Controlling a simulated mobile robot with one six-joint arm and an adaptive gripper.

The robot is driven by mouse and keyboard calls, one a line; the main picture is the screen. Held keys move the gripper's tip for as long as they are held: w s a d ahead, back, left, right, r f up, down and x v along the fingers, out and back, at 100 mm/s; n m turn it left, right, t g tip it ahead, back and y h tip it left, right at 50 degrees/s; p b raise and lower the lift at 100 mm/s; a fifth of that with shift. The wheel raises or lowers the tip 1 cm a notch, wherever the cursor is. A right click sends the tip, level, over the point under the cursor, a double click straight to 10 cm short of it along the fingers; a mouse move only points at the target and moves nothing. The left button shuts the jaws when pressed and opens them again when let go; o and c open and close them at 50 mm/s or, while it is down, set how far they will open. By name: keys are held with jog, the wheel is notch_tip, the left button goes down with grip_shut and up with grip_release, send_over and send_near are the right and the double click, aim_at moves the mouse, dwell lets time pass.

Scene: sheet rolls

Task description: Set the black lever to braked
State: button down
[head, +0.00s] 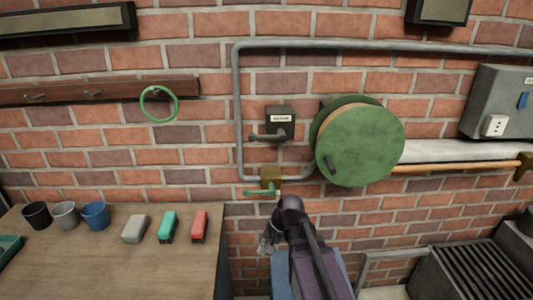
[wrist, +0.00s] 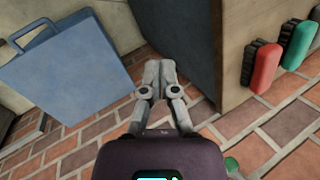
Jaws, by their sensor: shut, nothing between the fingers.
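The black lever (head: 262,138) sits on a small dark wall box (head: 280,120) with a pale label too small to read. The lever lies level and points left from the box's lower part. Beside it on the wall is a large green drum (head: 360,142) with a short dark handle (head: 329,163). My gripper (head: 266,246) is well below the lever, apart from it, in front of the lower wall. In the wrist view my gripper (wrist: 160,80) has its fingers together with nothing between them. The lever is not in the wrist view.
A green-handled brass valve (head: 270,180) on the grey pipe lies between my gripper and the lever. A blue case (wrist: 70,75) stands low nearby. A grey grated unit (head: 475,270) is at right.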

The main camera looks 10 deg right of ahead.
jog(key=w+a+r+m+t+y+b, duration=0.25)
jog(key=w+r+m+y+b, duration=0.25)
jog(key=w+m+y+b, duration=0.55)
jog(key=w+d+r+m+t+y+b, duration=0.2)
jog(key=w+d+r+m+t+y, duration=0.1)
jog(key=d, duration=0.4)
jog(key=w+d+r+m+t+y+b, duration=0.3)
jog(key=w+d+r+m+y, duration=0.2)
jog(key=d+m+y, duration=0.1)
jog(key=shift+w+d+m+y, duration=0.15)
jog(key=shift+d+m+y, duration=0.3)
jog(key=shift+d, duration=0.45)
jog(key=shift+a+r, duration=0.1)
jog(key=shift+r, duration=0.1)
jog(key=d+r+p+x, duration=0.1)
jog(key=d+p+x, duration=0.1)
jog(key=p+x, duration=0.8)
jog(key=shift+x, duration=1.55)
jog(key=shift+d+r, duration=0.2)
